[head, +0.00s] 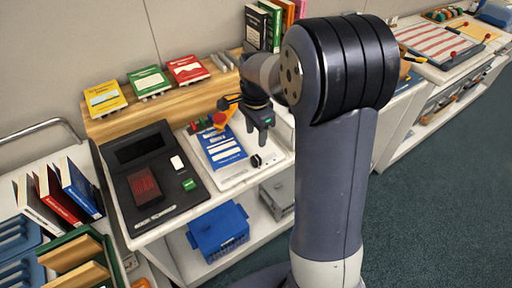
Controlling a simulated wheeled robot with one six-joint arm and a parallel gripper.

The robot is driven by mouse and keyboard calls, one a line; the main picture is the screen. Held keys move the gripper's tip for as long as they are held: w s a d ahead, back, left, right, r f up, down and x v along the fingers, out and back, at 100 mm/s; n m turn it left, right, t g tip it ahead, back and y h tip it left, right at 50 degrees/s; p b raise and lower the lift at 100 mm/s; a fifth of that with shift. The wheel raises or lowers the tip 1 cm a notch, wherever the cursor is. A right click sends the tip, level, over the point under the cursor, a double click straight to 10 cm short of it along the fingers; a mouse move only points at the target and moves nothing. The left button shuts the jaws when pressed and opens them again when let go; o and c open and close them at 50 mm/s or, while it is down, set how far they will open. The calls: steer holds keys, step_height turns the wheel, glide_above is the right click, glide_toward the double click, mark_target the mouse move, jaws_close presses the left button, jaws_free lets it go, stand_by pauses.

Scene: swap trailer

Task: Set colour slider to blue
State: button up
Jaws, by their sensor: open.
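No part can be clearly read as the colour slider. A white panel (233,182) on the counter holds a blue-and-white card (222,147), a black knob (256,161) at its right, and small green, red and orange pieces (206,122) at its back. Which of these belongs to a slider is too small to tell. My gripper (257,139) points down over the right part of the panel, right of the card and above the knob. Its fingers are apart with nothing between them. My arm hides the area to the right.
A black device (123,186) with a dark screen stands left of the panel. Yellow (104,98), green (149,81) and red (187,69) booklets line the wooden ledge behind. A blue crate (218,232) sits on the shelf below. Upright books (60,191) stand on the left cart.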

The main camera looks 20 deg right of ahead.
mark_target(257, 158)
step_height(257, 158, down, 10)
steer(key=shift+s+f+p, duration=0.1)
steer(key=shift+s+p, duration=0.05)
steer(key=shift+p, duration=0.2)
jaws_close()
stand_by(0.5)
